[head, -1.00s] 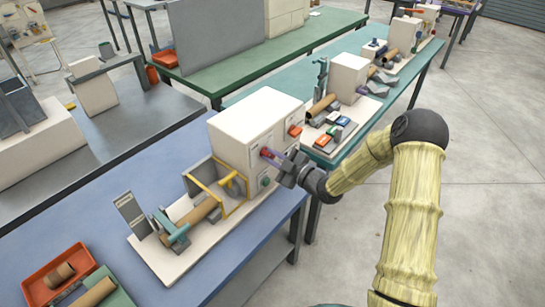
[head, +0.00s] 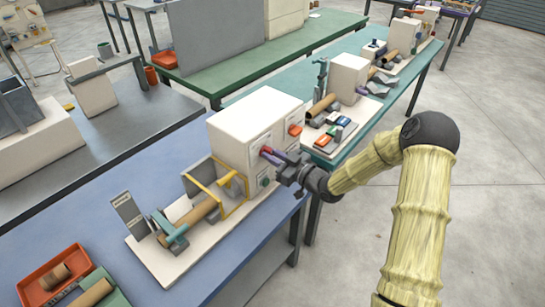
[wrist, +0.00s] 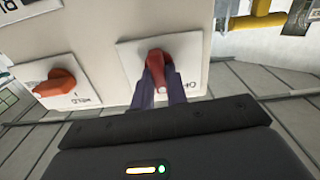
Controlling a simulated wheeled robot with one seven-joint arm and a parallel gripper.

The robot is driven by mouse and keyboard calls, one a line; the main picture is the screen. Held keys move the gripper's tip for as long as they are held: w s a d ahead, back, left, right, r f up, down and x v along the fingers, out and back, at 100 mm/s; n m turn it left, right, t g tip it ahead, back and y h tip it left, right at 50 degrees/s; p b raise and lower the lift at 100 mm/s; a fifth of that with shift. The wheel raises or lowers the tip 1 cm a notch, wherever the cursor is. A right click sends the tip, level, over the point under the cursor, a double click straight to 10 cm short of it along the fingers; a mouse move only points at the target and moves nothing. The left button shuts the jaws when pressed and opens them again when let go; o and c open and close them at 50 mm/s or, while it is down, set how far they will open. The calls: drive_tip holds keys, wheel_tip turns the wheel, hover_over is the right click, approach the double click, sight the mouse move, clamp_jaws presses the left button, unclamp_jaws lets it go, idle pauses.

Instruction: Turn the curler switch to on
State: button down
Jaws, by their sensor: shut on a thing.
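A red switch handle (wrist: 160,63) sits on a white plate (wrist: 196,75) on the front of the white cabinet (head: 238,133). In the wrist view my gripper (wrist: 160,84) has its two purple fingers shut on this handle, one on each side. The handle stands roughly upright in that picture. The plate's lettering is partly hidden and hard to read. In the head view the red handle (head: 265,150) shows just beyond the finger ends, and my gripper (head: 273,157) reaches it from the right.
A second orange-red switch (wrist: 57,83) is beside it on its own plate; it also shows in the head view (head: 296,130). A green button (head: 263,182) is below. A yellow frame (head: 217,190) and brown tube (head: 205,209) stand left of the cabinet on the blue table (head: 90,205).

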drive_tip(key=m, duration=0.4)
drive_tip(key=shift+w+d+m, duration=0.1)
drive_tip(key=shift+m, duration=0.2)
drive_tip(key=m+p, duration=0.1)
drive_tip(key=m, duration=0.3)
drive_tip(key=shift+f, duration=0.1)
drive_tip(key=c, duration=1.4)
unclamp_jaws()
drive_tip(key=b+v, duration=0.2)
drive_tip(key=v, duration=1.5)
drive_tip(key=shift+d+b, duration=0.2)
drive_tip(key=shift+b, duration=0.15)
